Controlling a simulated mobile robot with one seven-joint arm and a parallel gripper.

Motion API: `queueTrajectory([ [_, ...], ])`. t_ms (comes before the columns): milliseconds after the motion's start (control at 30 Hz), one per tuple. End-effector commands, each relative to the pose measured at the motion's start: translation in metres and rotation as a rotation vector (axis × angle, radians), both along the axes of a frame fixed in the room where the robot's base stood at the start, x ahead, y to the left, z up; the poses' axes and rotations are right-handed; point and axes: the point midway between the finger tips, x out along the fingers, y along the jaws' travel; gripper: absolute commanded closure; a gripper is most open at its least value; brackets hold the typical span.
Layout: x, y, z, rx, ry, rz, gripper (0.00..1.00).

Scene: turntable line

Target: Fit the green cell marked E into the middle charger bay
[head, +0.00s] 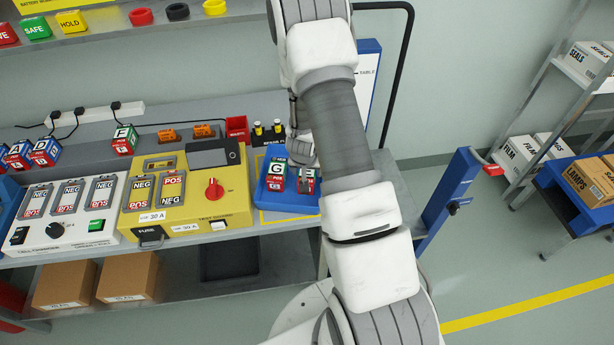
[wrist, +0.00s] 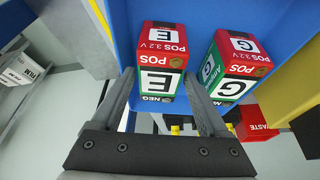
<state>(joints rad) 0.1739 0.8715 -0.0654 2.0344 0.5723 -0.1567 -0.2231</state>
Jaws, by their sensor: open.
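The white charger (head: 70,236) stands at the left of the bench with three bays. Its middle bay (head: 67,199) looks empty, marked NEG at top and POS at bottom.
A yellow tester (head: 188,222) with two bays and a red knob stands between charger and tray (head: 268,202). Cell F (head: 124,139) and other cells (head: 44,151) stand behind the charger.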

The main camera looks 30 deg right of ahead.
Motion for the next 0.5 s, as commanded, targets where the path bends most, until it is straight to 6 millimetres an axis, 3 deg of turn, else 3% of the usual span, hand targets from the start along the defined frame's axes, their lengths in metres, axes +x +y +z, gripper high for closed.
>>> queueTrajectory([
  [167, 0.004, -0.0036, -0.0131, 0.0, 0.001, -0.001, 0.22],
  [433, 0.0048, -0.0036, -0.0142, 0.0, 0.0, 0.0, 0.22],
  [500, 0.0048, -0.0035, -0.0141, -0.001, 0.0, 0.0, 0.35],
])
